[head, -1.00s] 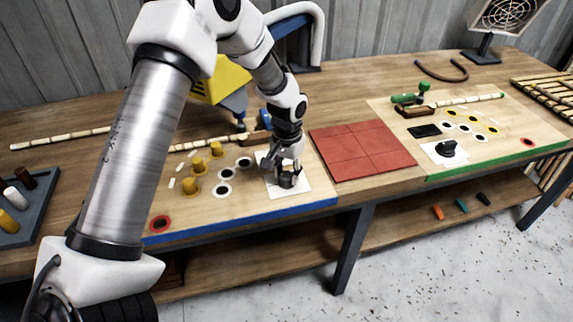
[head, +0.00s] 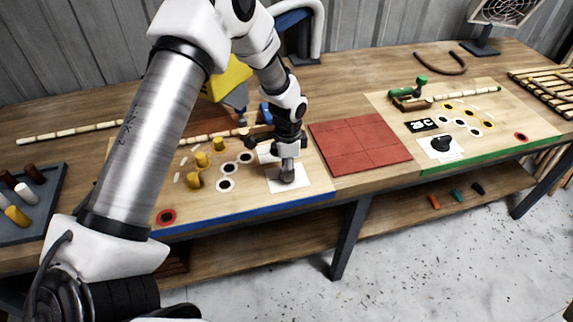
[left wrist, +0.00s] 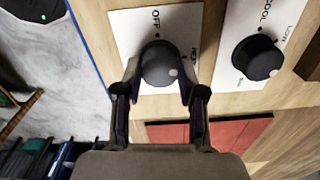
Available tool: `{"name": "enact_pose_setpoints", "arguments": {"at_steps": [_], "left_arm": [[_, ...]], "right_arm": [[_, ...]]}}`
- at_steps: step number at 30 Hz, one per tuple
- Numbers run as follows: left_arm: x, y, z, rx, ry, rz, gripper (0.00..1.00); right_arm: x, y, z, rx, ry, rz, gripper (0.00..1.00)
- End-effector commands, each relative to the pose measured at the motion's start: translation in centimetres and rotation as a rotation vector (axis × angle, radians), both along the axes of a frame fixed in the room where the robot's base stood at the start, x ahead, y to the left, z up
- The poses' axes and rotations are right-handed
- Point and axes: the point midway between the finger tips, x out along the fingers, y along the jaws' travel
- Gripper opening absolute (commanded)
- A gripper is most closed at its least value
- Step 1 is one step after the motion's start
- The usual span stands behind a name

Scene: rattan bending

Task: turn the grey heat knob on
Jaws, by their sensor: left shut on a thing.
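The grey heat knob (left wrist: 158,64) sits on a white plate (left wrist: 127,24) in the left wrist view. OFF is printed above the knob, and another label to its right is partly covered by a finger. The knob's white dot faces lower right. My left gripper (left wrist: 159,92) is shut on the knob, with one finger on each side. In the head view my left gripper (head: 287,172) is low over the white plate (head: 303,176) on the blue-edged board, and largely hides the knob. My right gripper is not in view.
A black knob (left wrist: 258,57) on a white plate shows at right in the wrist view. Red tiles (head: 360,143) lie right of the blue-edged board. Yellow pegs (head: 202,159) stand left of the gripper. The green-edged board (head: 545,134) has a lit display (head: 422,125).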

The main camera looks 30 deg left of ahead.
Motion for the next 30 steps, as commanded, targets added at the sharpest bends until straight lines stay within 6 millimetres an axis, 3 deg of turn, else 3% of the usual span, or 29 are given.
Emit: {"name": "enact_pose_setpoints", "arguments": {"at_steps": [9,24,25,27,30], "left_arm": [[-0.09,-0.09,-0.15,0.000,0.001,-0.126,0.05],[-0.15,-0.11,-0.20,-0.001,0.003,-0.147,0.05],[-0.17,-0.11,-0.20,-0.001,0.003,-0.147,0.44],[-0.17,-0.11,-0.19,-0.001,0.003,-0.147,0.65],[-0.14,-0.10,-0.15,0.000,0.002,-0.147,0.65]], "right_arm": [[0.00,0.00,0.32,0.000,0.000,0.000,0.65],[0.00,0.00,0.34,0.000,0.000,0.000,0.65],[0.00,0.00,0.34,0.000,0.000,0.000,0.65],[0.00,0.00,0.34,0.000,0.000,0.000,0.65],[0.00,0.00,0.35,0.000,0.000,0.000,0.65]]}}
